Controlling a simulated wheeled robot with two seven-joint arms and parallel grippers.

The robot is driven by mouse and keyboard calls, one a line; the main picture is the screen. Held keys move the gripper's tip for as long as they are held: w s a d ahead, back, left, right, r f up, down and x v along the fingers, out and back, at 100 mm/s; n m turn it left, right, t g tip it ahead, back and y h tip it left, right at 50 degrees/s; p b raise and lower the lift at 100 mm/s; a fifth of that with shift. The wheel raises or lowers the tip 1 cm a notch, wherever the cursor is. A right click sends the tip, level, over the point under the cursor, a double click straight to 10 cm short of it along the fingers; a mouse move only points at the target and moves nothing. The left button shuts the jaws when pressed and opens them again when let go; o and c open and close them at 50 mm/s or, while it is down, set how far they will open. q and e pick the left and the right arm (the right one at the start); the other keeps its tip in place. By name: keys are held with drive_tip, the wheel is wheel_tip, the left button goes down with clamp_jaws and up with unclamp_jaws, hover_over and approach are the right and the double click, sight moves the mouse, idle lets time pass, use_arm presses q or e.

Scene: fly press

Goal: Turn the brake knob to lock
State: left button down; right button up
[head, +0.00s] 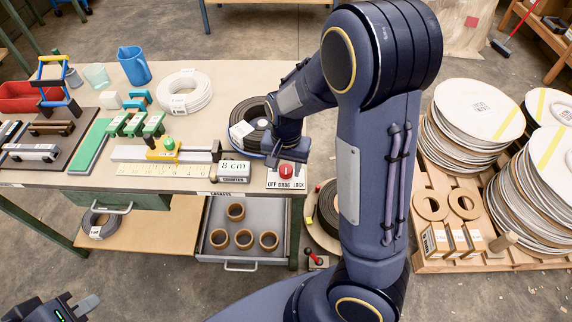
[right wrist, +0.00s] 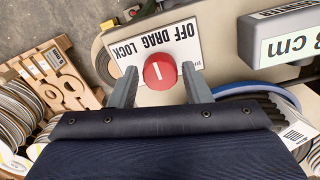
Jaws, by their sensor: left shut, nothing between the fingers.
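The red brake knob (head: 286,171) sits at the table's front right corner on a white plate (head: 273,184) marked OFF, DRAG, LOCK. In the right wrist view the knob (right wrist: 160,71) has a white line that runs roughly toward the word DRAG. My right gripper (right wrist: 161,85) is open, one finger on each side of the knob, with a gap seen on both sides. In the head view my right gripper (head: 288,153) is just behind the knob, partly hidden by its wrist. My left gripper (head: 88,305) is shut and empty, low at the bottom left, away from the table.
The 8 cm counter (head: 234,171) stands left of the knob plate. A black coil (head: 250,117) lies behind it, near my right wrist. An open drawer (head: 243,217) with gasket rings is below the table edge. A pallet (head: 440,264) of discs stands to the right.

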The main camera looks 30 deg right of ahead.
drive_tip(key=c, duration=0.7)
drive_tip(key=shift+o, duration=0.2)
drive_tip(key=shift+n, duration=0.3)
drive_tip(key=n, duration=0.3)
drive_tip(key=shift+n, duration=2.6)
drive_tip(key=shift+w, duration=0.1)
drive_tip(key=o, duration=1)
drive_tip(key=shift+c, duration=0.2)
